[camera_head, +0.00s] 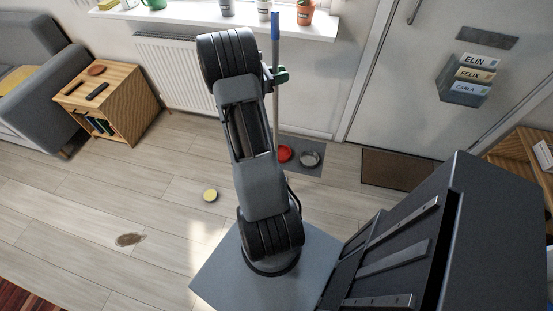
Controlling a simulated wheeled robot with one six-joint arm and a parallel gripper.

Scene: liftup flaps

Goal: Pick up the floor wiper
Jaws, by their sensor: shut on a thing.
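The floor wiper (276,100) shows as a thin upright grey pole with a blue top end, in front of the radiator and the window sill. Its lower end is hidden behind my arm. My gripper (280,75) is at the far end of my arm, at the upper part of the pole. It is shut on the pole; the fingers are small and partly hidden by the arm.
A radiator (174,70) and a window sill (205,22) with pots are behind. A grey mat (299,170) holds a red bowl (285,153) and a metal bowl (310,159). A wooden side table (128,95) stands left. A yellow round thing (210,195) lies on open floor.

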